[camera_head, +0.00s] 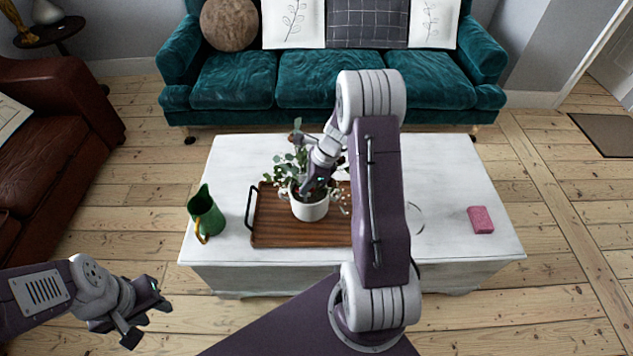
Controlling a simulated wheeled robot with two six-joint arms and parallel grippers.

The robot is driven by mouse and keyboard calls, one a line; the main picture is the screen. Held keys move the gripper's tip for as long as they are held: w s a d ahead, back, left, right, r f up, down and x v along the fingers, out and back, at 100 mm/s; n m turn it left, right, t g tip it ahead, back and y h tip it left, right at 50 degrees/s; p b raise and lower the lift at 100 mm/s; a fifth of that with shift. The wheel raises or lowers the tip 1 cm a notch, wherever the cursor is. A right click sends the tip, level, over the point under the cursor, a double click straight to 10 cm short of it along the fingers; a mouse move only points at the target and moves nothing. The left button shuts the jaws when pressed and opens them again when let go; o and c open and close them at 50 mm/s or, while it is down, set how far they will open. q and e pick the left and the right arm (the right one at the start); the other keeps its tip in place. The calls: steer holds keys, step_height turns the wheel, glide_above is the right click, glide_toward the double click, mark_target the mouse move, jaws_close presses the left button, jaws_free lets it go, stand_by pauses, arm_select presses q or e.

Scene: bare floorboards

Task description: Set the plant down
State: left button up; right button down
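The plant (309,208) is a leafy green bunch in a white pot. It appears upright over the wooden tray (275,238) on the white table; I cannot tell whether the pot touches the tray. My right gripper (312,187) reaches down among the leaves at the pot's rim. Its fingertips are hidden by leaves and its own wrist, so its grip is unclear. My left gripper (146,319) is open and empty, low at the left, in front of the table and away from the plant.
A green jug (205,214) stands left of the tray. A pink sponge (480,219) lies at the table's right. A clear round glass item (415,218) is partly hidden behind my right arm. A teal sofa (330,80) is behind the table (450,180), a brown leather seat (50,140) at left.

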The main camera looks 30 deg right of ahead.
mark_target(306, 201)
steer(key=shift+f+b, duration=0.9)
steer(key=shift+f, duration=1.1)
steer(key=shift+r, duration=0.1)
steer(key=c, duration=1.9)
jaws_free()
steer(key=shift+f, duration=0.2)
steer(key=shift+o, duration=1.4)
